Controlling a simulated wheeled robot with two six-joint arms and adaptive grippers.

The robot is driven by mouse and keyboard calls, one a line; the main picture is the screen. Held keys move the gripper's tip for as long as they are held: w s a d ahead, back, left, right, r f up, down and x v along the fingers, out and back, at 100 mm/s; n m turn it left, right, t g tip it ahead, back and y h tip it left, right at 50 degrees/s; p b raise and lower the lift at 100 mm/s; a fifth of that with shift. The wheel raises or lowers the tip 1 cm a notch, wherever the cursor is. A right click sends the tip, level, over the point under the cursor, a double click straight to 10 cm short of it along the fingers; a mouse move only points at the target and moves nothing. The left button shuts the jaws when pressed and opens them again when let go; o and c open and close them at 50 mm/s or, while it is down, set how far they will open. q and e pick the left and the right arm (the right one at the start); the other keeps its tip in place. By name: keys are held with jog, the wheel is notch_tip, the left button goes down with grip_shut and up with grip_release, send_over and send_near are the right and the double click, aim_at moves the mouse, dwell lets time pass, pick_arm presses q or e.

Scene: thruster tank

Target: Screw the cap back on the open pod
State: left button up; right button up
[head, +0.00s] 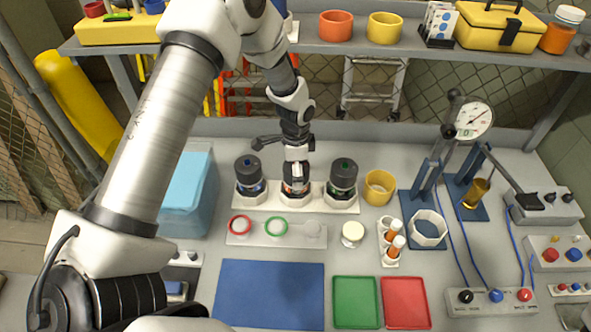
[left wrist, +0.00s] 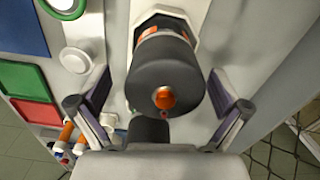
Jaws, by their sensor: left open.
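Three pods stand in a white rack (head: 258,203). The left pod (head: 250,177) has a dark cap with a blue mark, and the right pod (head: 343,175) has a dark cap with a green mark. The middle pod (head: 296,188) has orange on it and is mostly hidden by my left gripper (head: 295,170). In the left wrist view, its dark grey cap (left wrist: 160,80) with an orange knob lies between the spread fingers of my left gripper (left wrist: 160,115), with gaps at both sides. The cap sits on the pod's end; whether it is fully seated I cannot tell. My right gripper is out of view.
A strip with a red ring (head: 240,225) and a green ring (head: 277,226) lies in front of the rack. A cream disc (head: 352,233), orange-and-white vials (head: 392,240) and a yellow cup (head: 379,187) stand to the right. The blue mat (head: 270,293) is clear.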

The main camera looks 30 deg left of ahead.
pick_arm(q)
notch_tip(320, 180, up, 12)
jog(key=shift+f, duration=0.1)
